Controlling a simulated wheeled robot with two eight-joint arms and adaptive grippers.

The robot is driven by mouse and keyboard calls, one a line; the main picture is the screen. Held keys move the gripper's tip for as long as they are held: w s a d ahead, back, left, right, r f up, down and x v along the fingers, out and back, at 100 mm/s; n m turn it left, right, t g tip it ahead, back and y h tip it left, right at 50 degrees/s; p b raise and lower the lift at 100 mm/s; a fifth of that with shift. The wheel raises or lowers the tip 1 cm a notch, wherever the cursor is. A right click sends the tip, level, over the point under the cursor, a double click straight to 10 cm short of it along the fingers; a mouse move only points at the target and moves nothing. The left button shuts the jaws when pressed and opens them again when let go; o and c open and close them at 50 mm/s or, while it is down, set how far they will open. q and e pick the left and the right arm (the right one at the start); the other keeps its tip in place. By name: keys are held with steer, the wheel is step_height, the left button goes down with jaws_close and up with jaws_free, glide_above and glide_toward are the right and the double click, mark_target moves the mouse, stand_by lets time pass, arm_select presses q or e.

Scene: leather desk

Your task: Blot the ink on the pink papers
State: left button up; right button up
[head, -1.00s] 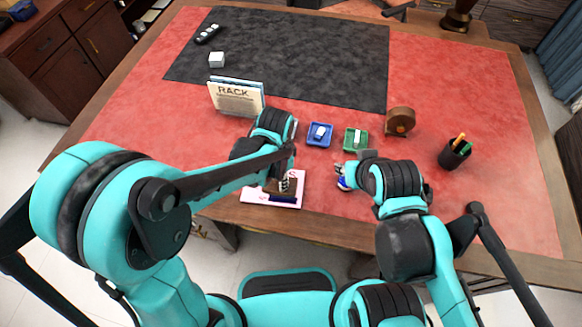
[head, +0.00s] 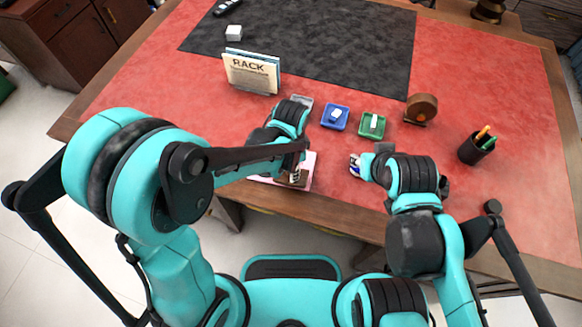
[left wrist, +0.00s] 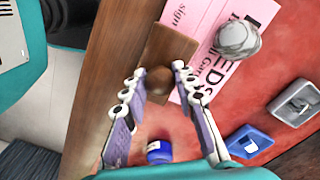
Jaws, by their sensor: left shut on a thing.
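The pink papers (left wrist: 192,18) lie near the desk's front edge, with large black print and "sign" in the left wrist view. In the head view, my left arm covers most of them (head: 311,160). My left gripper (left wrist: 157,80) is shut on the round knob of a brown wooden blotter (left wrist: 165,52), which is over the papers' front part. Whether it presses on them, and any ink under it, I cannot see. A grey stone (left wrist: 237,39) rests on the papers. My right gripper (head: 362,165) is beside a small blue-and-white thing (head: 354,163); its fingers are unclear.
A blue tray (head: 345,124), a green tray (head: 383,130) and a grey tray (left wrist: 297,103) stand behind the papers. A blue bottle (left wrist: 160,152) is near the left gripper. A book rack (head: 250,72), tape dispenser (head: 421,108) and pen cup (head: 476,150) stand farther off.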

arm_select(q)
steer(key=shift+f+b, duration=0.5)
steer(key=shift+f, duration=0.05)
stand_by(0.8)
